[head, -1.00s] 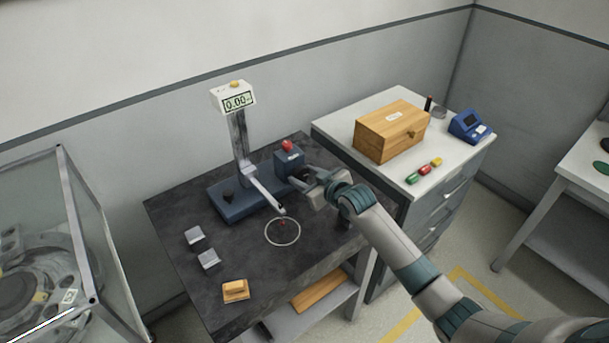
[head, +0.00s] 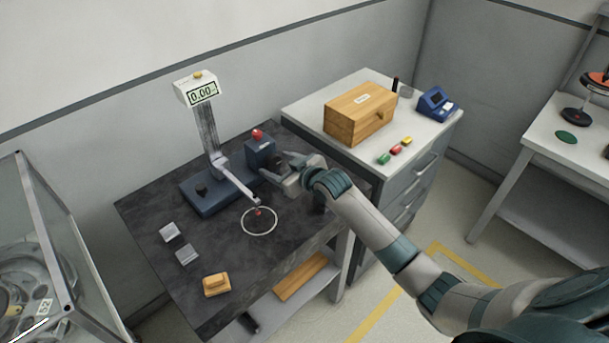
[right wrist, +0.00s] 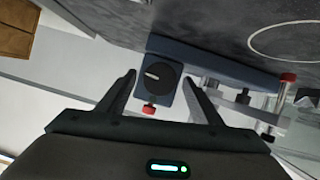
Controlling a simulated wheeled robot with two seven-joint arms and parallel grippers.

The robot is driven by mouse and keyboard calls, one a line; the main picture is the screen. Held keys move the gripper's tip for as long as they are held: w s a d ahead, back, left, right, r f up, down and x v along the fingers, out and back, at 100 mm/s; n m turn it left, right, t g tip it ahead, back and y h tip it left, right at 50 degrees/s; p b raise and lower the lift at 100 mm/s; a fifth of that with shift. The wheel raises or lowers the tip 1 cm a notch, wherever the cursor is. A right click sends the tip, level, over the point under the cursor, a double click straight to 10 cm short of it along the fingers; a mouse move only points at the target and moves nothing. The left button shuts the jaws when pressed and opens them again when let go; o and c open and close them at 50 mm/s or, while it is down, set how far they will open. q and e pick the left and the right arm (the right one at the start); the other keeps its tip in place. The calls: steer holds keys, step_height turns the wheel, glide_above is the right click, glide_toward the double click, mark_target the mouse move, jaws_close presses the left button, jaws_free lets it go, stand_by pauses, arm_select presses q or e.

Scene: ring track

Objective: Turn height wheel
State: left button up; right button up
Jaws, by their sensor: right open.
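The height gauge stands on the dark stone table, with a blue base (head: 213,196), a grey column and a display (head: 202,93) reading 0.00. Its probe arm (head: 238,184) reaches out over a white ring (head: 259,221). A blue box (head: 261,153) with a red button (head: 257,134) is at the base's right end. In the right wrist view the black height wheel (right wrist: 156,76), with a pale line, faces me on this box. My right gripper (head: 276,169) is open at the wheel. Its fingers (right wrist: 159,78) appear either side of it; contact cannot be told. My left gripper is not in view.
Two grey blocks (head: 169,232) (head: 187,254) and a wooden block (head: 216,285) lie on the stone table (head: 222,250). A white-topped cabinet with a wooden box (head: 359,115) stands close on the right. A glass-sided case (head: 35,245) is at the left.

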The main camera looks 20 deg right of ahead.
arm_select(q)
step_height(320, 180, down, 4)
steer(key=b, duration=0.3)
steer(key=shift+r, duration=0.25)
arm_select(e)
steer(key=v, duration=1.6)
steer(key=shift+s, duration=0.25)
